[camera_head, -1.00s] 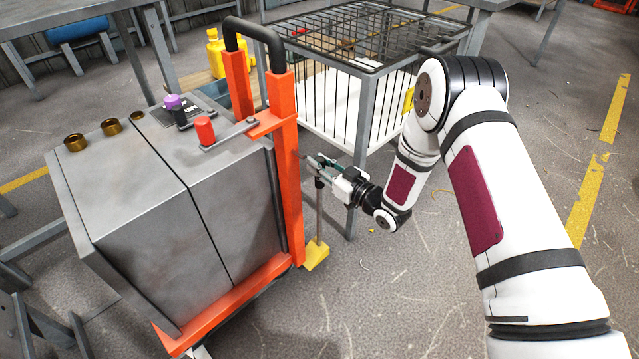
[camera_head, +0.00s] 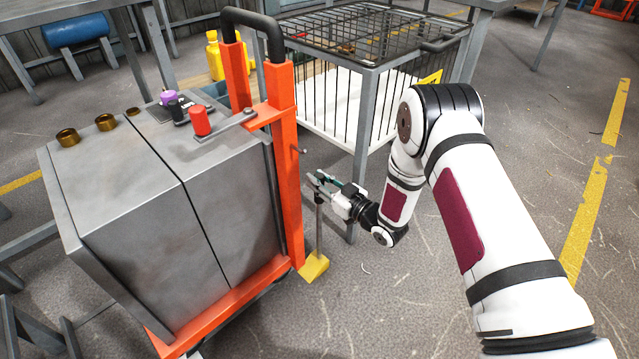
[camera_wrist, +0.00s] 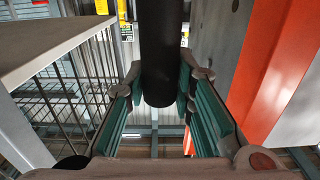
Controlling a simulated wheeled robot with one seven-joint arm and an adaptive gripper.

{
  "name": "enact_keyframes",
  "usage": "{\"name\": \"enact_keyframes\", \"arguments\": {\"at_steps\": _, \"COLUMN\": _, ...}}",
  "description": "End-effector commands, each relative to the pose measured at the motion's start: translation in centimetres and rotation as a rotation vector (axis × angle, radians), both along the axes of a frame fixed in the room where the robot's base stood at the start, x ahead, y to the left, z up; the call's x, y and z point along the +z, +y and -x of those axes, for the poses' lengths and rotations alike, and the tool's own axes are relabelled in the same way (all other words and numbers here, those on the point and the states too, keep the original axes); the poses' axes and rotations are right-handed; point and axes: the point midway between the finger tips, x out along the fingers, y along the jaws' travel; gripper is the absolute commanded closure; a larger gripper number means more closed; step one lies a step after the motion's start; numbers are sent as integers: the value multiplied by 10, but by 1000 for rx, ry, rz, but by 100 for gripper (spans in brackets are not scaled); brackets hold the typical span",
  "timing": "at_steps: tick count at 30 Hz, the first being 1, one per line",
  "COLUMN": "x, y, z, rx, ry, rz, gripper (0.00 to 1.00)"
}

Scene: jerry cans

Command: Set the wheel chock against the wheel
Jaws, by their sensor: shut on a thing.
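The yellow wheel chock (camera_head: 314,268) is at floor level beside the lower right corner of the orange trolley (camera_head: 287,170). A thin upright rod (camera_head: 319,225) rises from it. My gripper (camera_head: 320,182) is shut on the top of this rod. In the wrist view, a dark round handle (camera_wrist: 163,55) stands between my gripper's green-padded fingers (camera_wrist: 160,95). The trolley's wheel by the chock is mostly hidden under the frame. I cannot tell whether the chock touches the wheel or rests fully on the floor.
The trolley carries a large grey metal box (camera_head: 190,205) with caps on top. A wire cage (camera_head: 350,95) on grey legs stands close behind my gripper. Yellow cans (camera_head: 222,58) stand behind the trolley. The floor to the right is open, with a yellow line (camera_head: 600,190).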

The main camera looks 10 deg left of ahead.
Motion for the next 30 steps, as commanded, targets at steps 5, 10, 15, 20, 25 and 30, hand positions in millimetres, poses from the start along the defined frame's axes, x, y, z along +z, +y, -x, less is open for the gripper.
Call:
{"name": "enact_keyframes", "arguments": {"at_steps": 5, "x": 3, "y": 0, "z": -1, "rx": 0, "ry": -4, "rz": -4, "gripper": 100}}
{"name": "enact_keyframes", "arguments": {"at_steps": 10, "x": -1, "y": 0, "z": 0, "rx": 0, "ry": -1, "rz": -1, "gripper": 66}}
{"name": "enact_keyframes", "arguments": {"at_steps": 15, "x": -2, "y": 0, "z": 0, "rx": 0, "ry": 0, "rz": 0, "gripper": 57}}
{"name": "enact_keyframes", "arguments": {"at_steps": 20, "x": -1, "y": 0, "z": 0, "rx": 0, "ry": 0, "rz": 0, "gripper": 57}}
{"name": "enact_keyframes", "arguments": {"at_steps": 25, "x": 1, "y": -8, "z": 5, "rx": -2, "ry": 3, "rz": 0, "gripper": 57}}
{"name": "enact_keyframes", "arguments": {"at_steps": 30, "x": 3, "y": -32, "z": 23, "rx": -4, "ry": 5, "rz": 0, "gripper": 57}}
